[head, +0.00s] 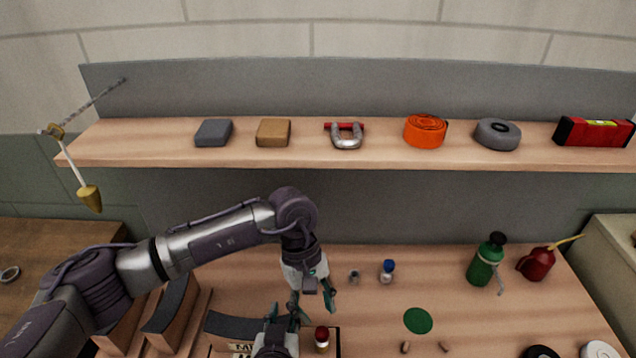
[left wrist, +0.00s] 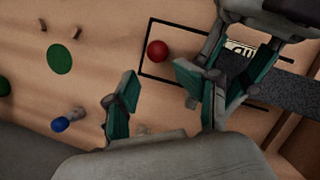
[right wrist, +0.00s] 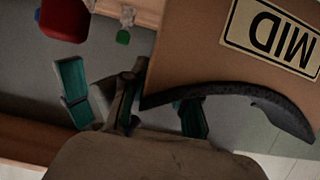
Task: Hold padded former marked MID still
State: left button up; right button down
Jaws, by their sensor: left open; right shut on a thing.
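The padded former (right wrist: 190,60) is a tan board with a dark curved pad along one edge and a MID label (right wrist: 268,35), in the right wrist view. In the head view its dark pad (head: 232,325) shows at the bottom, its lower part cut off by the frame. My right gripper (right wrist: 163,108) is shut on the former at its padded edge. My left gripper (head: 312,304) is open and empty, just above and beside the right gripper; in the left wrist view its fingers (left wrist: 158,95) stand apart with nothing between them.
A red-capped bottle (head: 322,339) stands close to the grippers within a black outline. A blue-capped bottle (head: 387,272), green bottle (head: 484,264) and red oil can (head: 537,264) stand to the right. Another padded former (head: 172,304) stands at left. A shelf (head: 370,156) runs above.

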pick_arm(q)
jog(key=shift+s+a+f, duration=0.15)
jog(key=shift+s+f, duration=0.05)
jog(key=shift+f, duration=0.25)
pick_arm(e)
jog(key=c, duration=0.8)
grip_release()
